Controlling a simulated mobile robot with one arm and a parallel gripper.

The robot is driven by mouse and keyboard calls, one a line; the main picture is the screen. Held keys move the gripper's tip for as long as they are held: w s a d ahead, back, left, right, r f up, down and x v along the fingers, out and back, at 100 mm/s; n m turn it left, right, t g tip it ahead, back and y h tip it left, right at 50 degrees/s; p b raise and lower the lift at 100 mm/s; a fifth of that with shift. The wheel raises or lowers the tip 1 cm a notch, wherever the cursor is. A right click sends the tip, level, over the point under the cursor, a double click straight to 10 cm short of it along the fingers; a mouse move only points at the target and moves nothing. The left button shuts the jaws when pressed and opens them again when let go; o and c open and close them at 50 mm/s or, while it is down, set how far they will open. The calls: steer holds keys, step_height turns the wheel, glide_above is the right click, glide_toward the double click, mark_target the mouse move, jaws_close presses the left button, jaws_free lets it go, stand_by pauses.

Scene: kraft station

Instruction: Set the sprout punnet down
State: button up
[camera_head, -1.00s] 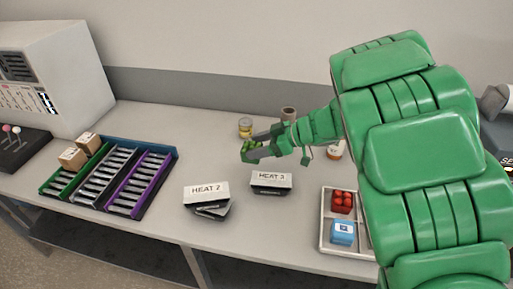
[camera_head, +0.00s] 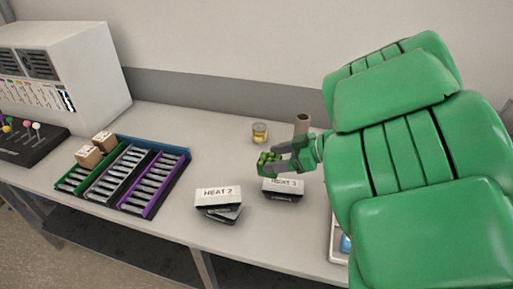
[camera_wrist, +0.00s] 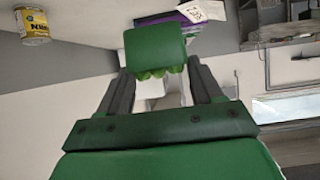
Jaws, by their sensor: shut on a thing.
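The sprout punnet (camera_head: 268,165) is a small green tub with round green sprouts in its top. In the wrist view the punnet (camera_wrist: 154,50) sits between the two grey fingers. My gripper (camera_head: 278,160) is shut on it above the worktop, just behind and left of the HEAT 3 box as seen in the head view. In the wrist view my gripper (camera_wrist: 158,75) shows both fingers along the punnet's sides. Whether the punnet's base touches the worktop cannot be told.
The HEAT 3 box (camera_head: 283,189) and the HEAT 2 stack (camera_head: 218,198) stand at the front of the worktop (camera_head: 165,232). A yellow-labelled can (camera_head: 260,133) and a brown cylinder (camera_head: 302,124) stand behind. A slotted rack (camera_head: 158,187) is at left. Worktop between rack and can is clear.

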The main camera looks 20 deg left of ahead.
steer(key=w+a+r+m+t+h, duration=0.2)
steer(key=w+a+m+t, duration=0.35)
steer(key=w+a, duration=0.65)
steer(key=shift+w+a+f+m+t+h, duration=0.25)
steer(key=shift+w+a+f+m+t, duration=0.25)
steer(key=shift+w+a+f, duration=1.45)
steer(key=shift+w+a+f+m+t+h, duration=0.3)
steer(key=shift+w+a+f+m+t, duration=0.2)
steer(key=shift+w+a+f, duration=1.45)
steer(key=shift+w+a+f+m+t+h, duration=0.4)
steer(key=shift+w+a+f, duration=0.8)
steer(key=shift+w+f, duration=1.65)
steer(key=shift+f, duration=0.25)
steer(key=shift+w+f, duration=0.2)
steer(key=shift+f, duration=0.25)
steer(key=shift+f, duration=0.1)
steer(key=o, duration=0.9)
steer(key=shift+c, duration=0.2)
